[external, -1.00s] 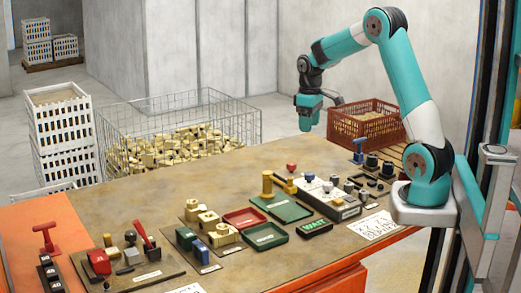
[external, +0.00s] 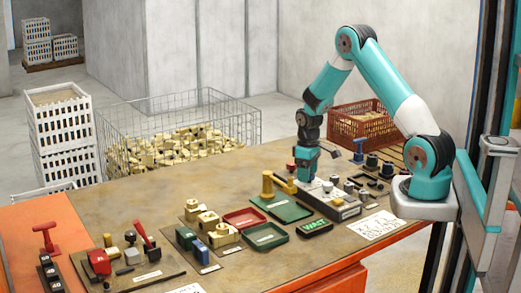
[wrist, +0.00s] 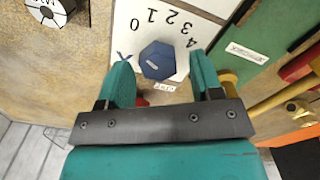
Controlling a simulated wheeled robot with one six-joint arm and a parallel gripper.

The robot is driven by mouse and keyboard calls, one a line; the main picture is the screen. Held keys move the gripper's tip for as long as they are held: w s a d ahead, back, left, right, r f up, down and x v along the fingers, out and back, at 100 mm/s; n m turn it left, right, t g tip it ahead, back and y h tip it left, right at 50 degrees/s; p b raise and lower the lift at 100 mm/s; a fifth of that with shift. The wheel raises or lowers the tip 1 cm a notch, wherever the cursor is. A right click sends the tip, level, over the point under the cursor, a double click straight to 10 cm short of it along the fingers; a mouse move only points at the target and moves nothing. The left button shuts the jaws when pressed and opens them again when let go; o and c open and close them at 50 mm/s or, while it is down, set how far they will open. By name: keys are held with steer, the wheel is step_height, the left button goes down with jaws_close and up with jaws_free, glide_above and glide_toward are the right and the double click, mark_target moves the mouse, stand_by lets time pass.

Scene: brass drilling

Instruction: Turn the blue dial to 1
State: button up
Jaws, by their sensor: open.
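The blue dial (wrist: 157,60) is a hexagonal knob on a white panel (wrist: 180,15) in the wrist view, with the digits 0 to 4 printed in an arc beyond it. A small white mark shows on its top; I cannot tell which digit it points to. My gripper (wrist: 159,62) is open, one finger on each side of the dial, with gaps visible; I cannot tell how far down the fingertips reach. In the external view my gripper (external: 305,178) points down at the left end of the panel (external: 330,192) and hides the dial.
A red knob (external: 291,168) stands just beside my gripper. Green trays (external: 283,210) lie in front, and several knobs (external: 350,187) stand to the right on the panel. A brown crate (external: 362,122) is behind. A wire cage of brass parts (external: 180,150) stands beyond the table.

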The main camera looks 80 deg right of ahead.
steer(key=c, duration=0.9)
steer(key=shift+c, duration=0.2)
steer(key=shift+d+m, duration=0.2)
steer(key=shift+m, duration=2.7)
steer(key=o, duration=0.9)
steer(key=shift+s, duration=0.1)
steer(key=shift+o, duration=0.2)
